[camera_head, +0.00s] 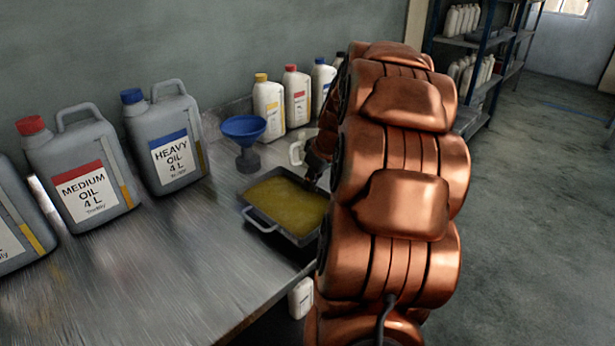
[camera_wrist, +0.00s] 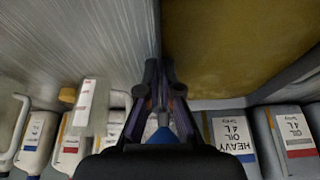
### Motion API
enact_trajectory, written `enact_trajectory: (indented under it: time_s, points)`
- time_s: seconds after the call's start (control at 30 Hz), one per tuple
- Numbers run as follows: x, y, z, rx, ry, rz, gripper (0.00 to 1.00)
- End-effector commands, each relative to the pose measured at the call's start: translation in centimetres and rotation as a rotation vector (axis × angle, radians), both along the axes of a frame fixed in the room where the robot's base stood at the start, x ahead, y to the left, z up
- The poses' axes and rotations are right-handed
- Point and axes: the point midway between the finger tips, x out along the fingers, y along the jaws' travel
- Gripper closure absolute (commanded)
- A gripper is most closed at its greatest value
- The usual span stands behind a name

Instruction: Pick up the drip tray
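The drip tray (camera_head: 262,221) is a dark rectangular pan filled with yellow-brown oil, with a handle on its near-left side. In the head view it is on or just above the bench, near the front edge. Its right side is hidden behind my arm. In the wrist view the tray (camera_wrist: 212,104) fills the upper right. My gripper (camera_wrist: 159,70) has its fingertips close together, one on each side of the tray's rim, and appears shut on it. In the head view the gripper is mostly hidden behind my arm.
A blue funnel (camera_head: 246,130) stands close behind the tray. Large grey oil jugs (camera_head: 166,137) line the bench at left, and smaller white bottles (camera_head: 269,107) stand along the wall. A white container (camera_head: 301,298) is below the bench edge. Shelves (camera_head: 487,45) stand at the back right.

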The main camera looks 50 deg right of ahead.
Motion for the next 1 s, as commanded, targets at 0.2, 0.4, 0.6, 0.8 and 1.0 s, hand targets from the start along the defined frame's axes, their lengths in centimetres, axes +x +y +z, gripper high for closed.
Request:
enact_trajectory:
  time_s: [0.2, 0.4, 0.6, 0.8, 1.0]
  points:
    - [-1.7, 0.9, 0.3, -0.001, -0.004, -0.003, 1.0]
    - [-3.0, 1.6, 0.4, -0.001, -0.003, -0.003, 1.0]
    - [-3.8, 2.1, 0.4, 0.0, -0.001, -0.002, 1.0]
    - [-4.2, 2.4, 0.5, -0.001, -0.001, -0.002, 1.0]
    - [-4.3, 2.5, 0.6, -0.001, -0.001, -0.002, 1.0]
